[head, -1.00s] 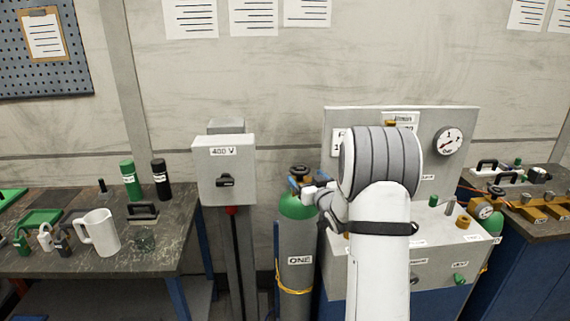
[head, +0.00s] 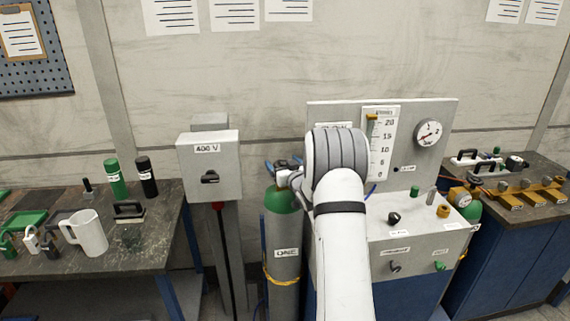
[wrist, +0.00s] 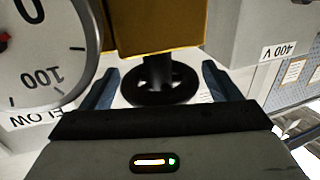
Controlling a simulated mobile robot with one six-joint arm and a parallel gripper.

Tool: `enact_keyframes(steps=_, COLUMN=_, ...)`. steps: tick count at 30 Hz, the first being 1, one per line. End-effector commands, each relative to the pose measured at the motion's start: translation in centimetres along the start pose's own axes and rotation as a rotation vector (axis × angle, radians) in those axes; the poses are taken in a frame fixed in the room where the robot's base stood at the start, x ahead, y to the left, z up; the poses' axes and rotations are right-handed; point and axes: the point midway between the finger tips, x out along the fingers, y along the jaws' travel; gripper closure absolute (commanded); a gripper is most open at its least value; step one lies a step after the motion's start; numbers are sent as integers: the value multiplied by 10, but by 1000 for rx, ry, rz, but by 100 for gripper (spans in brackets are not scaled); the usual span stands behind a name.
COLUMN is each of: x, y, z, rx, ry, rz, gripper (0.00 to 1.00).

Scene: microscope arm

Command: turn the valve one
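The cylinder labelled ONE (head: 284,235) is grey with a green shoulder and stands upright below my gripper (head: 284,167). In the head view, my gripper and wrist are at its top and largely hide the valve there. In the wrist view, a black round handwheel (wrist: 160,97) on a dark stem lies between the two blue fingers of my gripper (wrist: 161,88). The fingers are apart, one on each side of the wheel, with a visible gap on both sides. I see no contact. The wrist picture is upside down.
A brass-coloured block (wrist: 160,25) and a round gauge (wrist: 45,50) are close to the wheel in the wrist view. The 400 V box (head: 208,165) stands left of the cylinder. The grey panel bench (head: 410,235) is to the right. A table (head: 100,275) is at far left.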

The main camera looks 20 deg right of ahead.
Motion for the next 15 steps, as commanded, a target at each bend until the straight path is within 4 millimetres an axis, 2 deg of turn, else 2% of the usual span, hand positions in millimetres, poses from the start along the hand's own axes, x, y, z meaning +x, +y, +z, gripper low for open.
enact_keyframes(steps=2, x=0, y=0, z=0, rx=0, ry=0, rz=0, gripper=23)
enact_keyframes(steps=15, x=0, y=1, z=0, rx=0, ry=0, rz=1, gripper=59)
